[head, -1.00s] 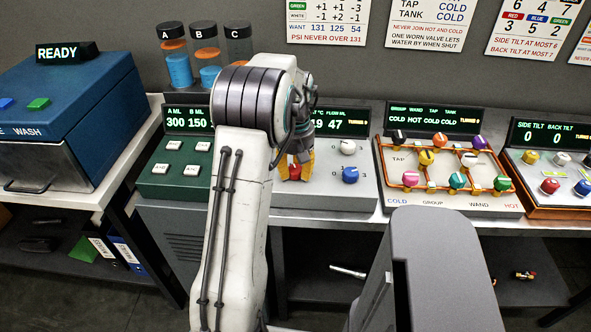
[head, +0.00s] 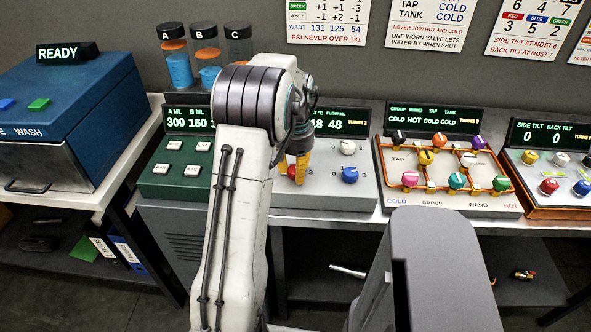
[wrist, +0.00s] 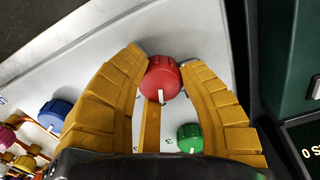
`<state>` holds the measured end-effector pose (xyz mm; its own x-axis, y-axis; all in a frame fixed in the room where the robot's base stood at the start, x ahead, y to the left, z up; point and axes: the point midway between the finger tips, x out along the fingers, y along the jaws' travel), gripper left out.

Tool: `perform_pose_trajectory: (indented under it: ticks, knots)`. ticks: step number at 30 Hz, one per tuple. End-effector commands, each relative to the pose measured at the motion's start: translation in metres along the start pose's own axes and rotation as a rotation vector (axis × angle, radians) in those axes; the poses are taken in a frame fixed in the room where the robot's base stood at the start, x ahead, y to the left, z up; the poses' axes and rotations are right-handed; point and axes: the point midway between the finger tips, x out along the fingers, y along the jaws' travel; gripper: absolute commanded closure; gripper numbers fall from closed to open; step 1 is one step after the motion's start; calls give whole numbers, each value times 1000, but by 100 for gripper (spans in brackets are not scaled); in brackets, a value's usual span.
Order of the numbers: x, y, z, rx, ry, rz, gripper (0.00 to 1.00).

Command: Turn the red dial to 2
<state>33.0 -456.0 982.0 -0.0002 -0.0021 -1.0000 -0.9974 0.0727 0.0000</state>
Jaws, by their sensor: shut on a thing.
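The red dial (wrist: 160,76) is on a pale grey panel (head: 325,196), with a white pointer mark on its side toward the bottom of the wrist view. My gripper (wrist: 164,62) has its yellow fingers on both sides of the dial, shut on it. In the head view my gripper (head: 297,178) points down at the panel and hides most of the red dial (head: 284,170). The number the pointer marks cannot be read. The panel's display (head: 340,123) shows 18 and 48 at its visible end; my arm covers the rest.
On the same panel are a green dial (wrist: 189,138) close to my finger, a blue dial (head: 350,174) and a white dial (head: 348,147). A teal button panel (head: 176,180) is left, an orange-piped valve panel (head: 444,170) right.

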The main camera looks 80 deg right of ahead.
Motion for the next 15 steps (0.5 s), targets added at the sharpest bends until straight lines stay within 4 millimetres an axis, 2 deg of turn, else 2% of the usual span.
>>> perform_pose_trajectory:
  ticks: [15]
  knots:
    - [4,0,3,54,-11,0,96]
